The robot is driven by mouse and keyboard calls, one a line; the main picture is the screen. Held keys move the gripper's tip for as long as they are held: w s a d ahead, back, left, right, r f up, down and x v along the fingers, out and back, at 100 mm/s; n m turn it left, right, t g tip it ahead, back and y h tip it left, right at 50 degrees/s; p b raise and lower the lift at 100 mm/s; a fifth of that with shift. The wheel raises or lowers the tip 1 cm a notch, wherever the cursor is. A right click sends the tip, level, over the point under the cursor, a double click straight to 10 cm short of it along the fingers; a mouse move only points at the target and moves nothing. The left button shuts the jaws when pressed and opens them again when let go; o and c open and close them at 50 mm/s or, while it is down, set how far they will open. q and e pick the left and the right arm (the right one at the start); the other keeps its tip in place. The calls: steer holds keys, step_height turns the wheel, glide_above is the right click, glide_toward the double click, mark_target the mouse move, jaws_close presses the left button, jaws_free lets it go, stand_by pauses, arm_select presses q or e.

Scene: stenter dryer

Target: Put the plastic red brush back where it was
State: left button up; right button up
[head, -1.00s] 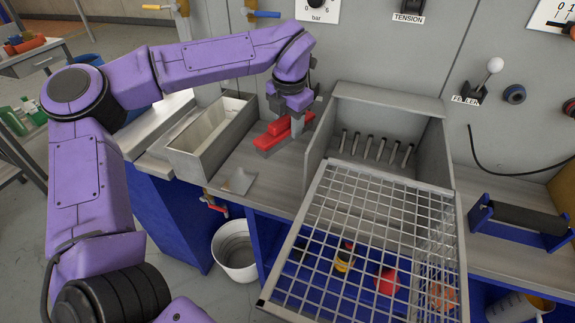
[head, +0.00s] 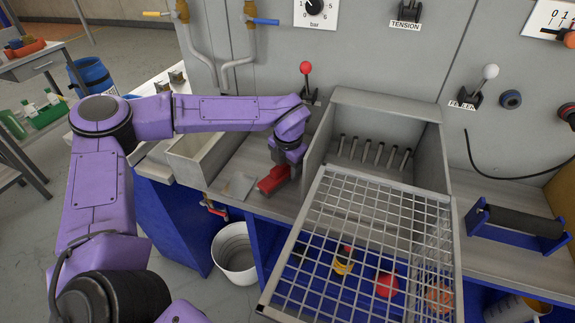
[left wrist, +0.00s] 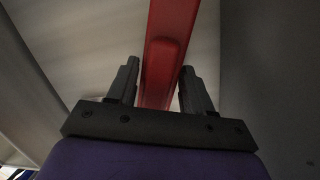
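The red plastic brush (head: 273,180) is at the front part of the grey counter, between the metal bin and the grid-fronted box. My left gripper (head: 287,168) is over it from above. In the left wrist view the brush (left wrist: 163,60) runs between the two dark fingers of my left gripper (left wrist: 160,90), which sit close on both its sides; it has moved along with the gripper. The gripper hides part of the brush in the head view. I cannot tell whether the brush touches the counter. My right gripper is not in view.
An open metal bin (head: 178,147) stands left of the brush, with a small flat plate (head: 238,186) before it. The box with a wire grid (head: 350,250) stands close on the right. A white bucket (head: 234,254) is on the floor below. A red-knobbed lever (head: 306,68) is behind.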

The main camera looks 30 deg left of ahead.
mark_target(288, 173)
arm_select(q)
steer(key=shift+o, duration=0.9)
steer(key=shift+r, duration=0.1)
step_height(288, 173, up, 12)
steer(key=s+d, duration=0.1)
steer(key=shift+s+b, duration=0.3)
steer(key=shift+b, duration=0.05)
steer(key=shift+d, duration=0.1)
